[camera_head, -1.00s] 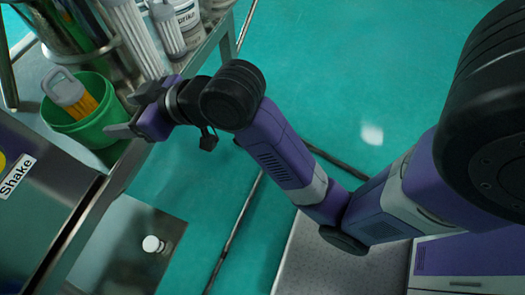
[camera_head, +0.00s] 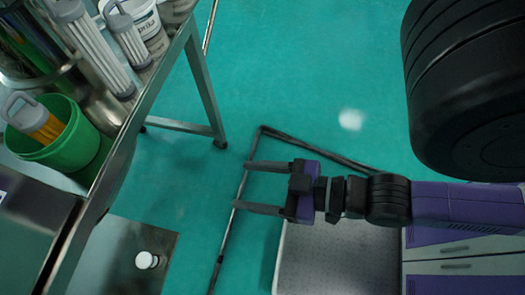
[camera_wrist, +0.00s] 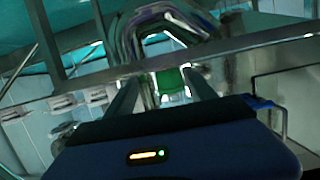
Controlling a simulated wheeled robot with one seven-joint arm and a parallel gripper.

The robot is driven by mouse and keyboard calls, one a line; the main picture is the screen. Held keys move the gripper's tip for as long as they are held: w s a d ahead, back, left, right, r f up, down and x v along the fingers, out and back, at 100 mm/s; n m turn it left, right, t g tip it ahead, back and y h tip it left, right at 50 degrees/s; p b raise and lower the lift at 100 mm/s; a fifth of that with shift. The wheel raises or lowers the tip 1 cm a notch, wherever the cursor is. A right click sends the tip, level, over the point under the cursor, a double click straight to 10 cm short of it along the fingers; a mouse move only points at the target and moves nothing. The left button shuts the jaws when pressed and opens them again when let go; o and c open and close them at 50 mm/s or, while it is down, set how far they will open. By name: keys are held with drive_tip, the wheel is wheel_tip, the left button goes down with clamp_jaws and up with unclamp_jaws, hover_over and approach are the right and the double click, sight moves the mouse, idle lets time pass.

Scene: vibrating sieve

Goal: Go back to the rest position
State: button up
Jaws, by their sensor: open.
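My gripper (camera_head: 258,188) is in the middle of the head view, with its two fingers apart and pointing left. Nothing is between the fingers. It is over the floor, to the right of the metal table (camera_head: 128,140) and apart from it. In the wrist view my gripper (camera_wrist: 158,90) points toward the bench area, with a green container (camera_wrist: 172,80) further off beyond the fingers.
A green bucket (camera_head: 78,148) holding an orange-and-grey item (camera_head: 38,122) stands on the table. Clear cylinders (camera_head: 98,50) and white tubs (camera_head: 147,20) stand behind it. A small white-capped item (camera_head: 147,260) is low at left. Teal floor (camera_head: 290,70) is open beyond my gripper.

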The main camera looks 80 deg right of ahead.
drive_tip(key=shift+v, duration=1.25)
